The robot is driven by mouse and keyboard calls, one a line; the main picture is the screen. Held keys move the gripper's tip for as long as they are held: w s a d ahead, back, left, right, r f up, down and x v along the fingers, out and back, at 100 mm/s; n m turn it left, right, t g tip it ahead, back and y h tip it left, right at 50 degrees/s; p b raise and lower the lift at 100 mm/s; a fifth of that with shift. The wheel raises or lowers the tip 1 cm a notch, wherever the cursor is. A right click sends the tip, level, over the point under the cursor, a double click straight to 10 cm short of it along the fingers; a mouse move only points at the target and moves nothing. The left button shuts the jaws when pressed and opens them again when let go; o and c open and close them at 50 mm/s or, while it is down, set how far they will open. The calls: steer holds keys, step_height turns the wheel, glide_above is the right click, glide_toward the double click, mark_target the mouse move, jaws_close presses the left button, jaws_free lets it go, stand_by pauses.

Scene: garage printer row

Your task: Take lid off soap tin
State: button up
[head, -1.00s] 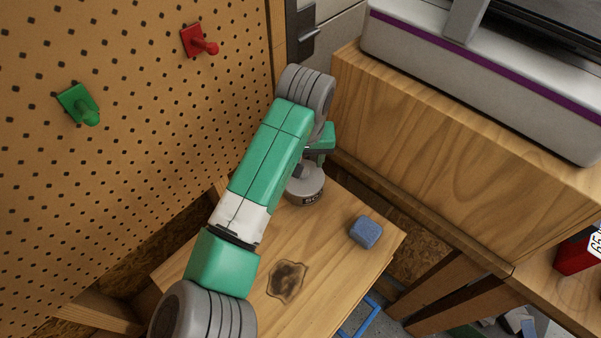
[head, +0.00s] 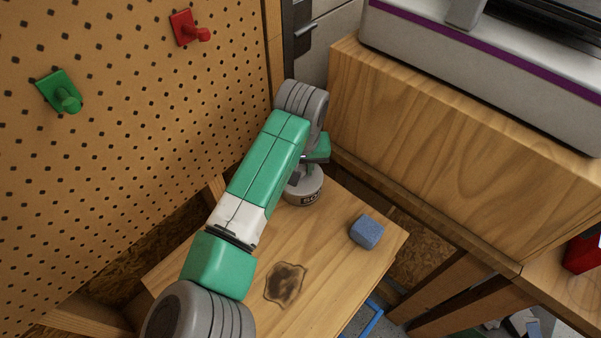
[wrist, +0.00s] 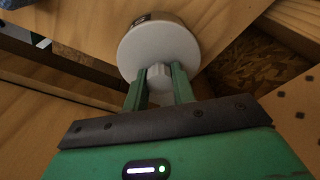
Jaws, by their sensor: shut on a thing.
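The soap tin (head: 304,196) is a short round grey tin with a dark label, partly readable as "SO". It stands upright on the small wooden table, partly behind my arm. Its lid (wrist: 150,47) is a pale round disc with a small knob (wrist: 159,77) in the middle, and it appears to sit on the tin. My gripper (wrist: 160,78) is shut on the knob, one green finger on each side. In the head view my gripper (head: 312,168) is above the tin, mostly hidden by my arm.
A blue block (head: 366,231) lies on the table (head: 335,255) right of the tin. A dark burn mark (head: 286,284) is nearer. A pegboard (head: 130,130) with red and green pegs stands at left; a wooden cabinet (head: 450,140) stands at right.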

mark_target(301, 167)
steer(key=shift+r+p, duration=0.4)
steer(key=shift+r, duration=0.2)
step_height(301, 167, up, 3)
steer(key=shift+d+f+p, duration=0.1)
steer(key=shift+f+p, duration=0.05)
steer(key=shift+p, duration=0.7)
steer(key=s+d+r+p, duration=0.1)
steer(key=s+d+p, duration=0.3)
steer(key=s+d, duration=0.4)
steer(key=s, duration=0.5)
steer(key=shift+s+p, duration=0.35)
steer(key=shift+s, duration=0.05)
steer(key=shift+r, duration=0.1)
